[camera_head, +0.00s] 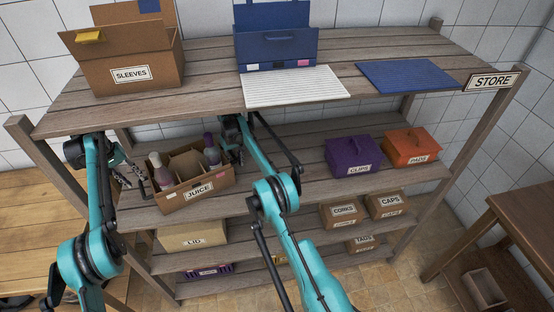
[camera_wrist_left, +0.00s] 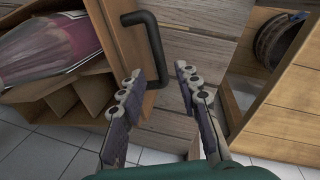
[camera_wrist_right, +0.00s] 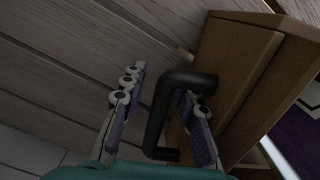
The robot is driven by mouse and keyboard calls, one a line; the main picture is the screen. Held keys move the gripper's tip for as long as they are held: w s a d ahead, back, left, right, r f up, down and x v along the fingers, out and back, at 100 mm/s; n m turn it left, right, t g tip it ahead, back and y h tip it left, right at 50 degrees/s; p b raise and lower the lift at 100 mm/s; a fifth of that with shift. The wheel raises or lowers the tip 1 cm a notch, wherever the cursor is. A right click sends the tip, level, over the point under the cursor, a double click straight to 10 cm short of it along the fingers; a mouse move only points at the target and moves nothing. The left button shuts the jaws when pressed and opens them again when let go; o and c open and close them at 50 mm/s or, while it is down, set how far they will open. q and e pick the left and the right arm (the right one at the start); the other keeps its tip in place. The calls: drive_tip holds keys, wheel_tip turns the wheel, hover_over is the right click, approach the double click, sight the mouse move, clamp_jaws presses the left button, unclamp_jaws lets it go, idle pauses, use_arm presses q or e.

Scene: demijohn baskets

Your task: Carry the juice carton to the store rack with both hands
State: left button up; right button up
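The juice carton (camera_head: 188,198) is an open brown box labelled JUICE, on the upper middle shelf of the store rack, near its left end. Bottles with pink and purple parts (camera_head: 161,174) and dividers show inside. My left gripper (camera_head: 143,183) is at its left end, open, with the black handle (camera_wrist_left: 152,45) reaching between the fingertips. My right gripper (camera_head: 238,150) is at its right end. In the right wrist view it is open, with the other black handle (camera_wrist_right: 160,115) between the fingers, nearer the right one. Neither gripper is closed on a handle.
A purple CLIPS box (camera_head: 350,158) and an orange PADS box (camera_head: 410,150) stand right on the same shelf, with bare planks between. The top board (camera_head: 200,85) overhangs the carton and holds a SLEEVES box (camera_head: 130,70). A LID box (camera_head: 190,238) is below.

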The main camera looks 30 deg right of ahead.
sight(234, 155)
drive_tip(key=shift+r, duration=0.25)
use_arm(q)
drive_tip(key=shift+a+r, duration=0.25)
drive_tip(key=shift+r, duration=0.75)
use_arm(e)
wheel_tip(234, 155, up, 7)
use_arm(q)
drive_tip(key=shift+s+f, duration=0.1)
use_arm(e)
drive_tip(key=shift+f, duration=0.1)
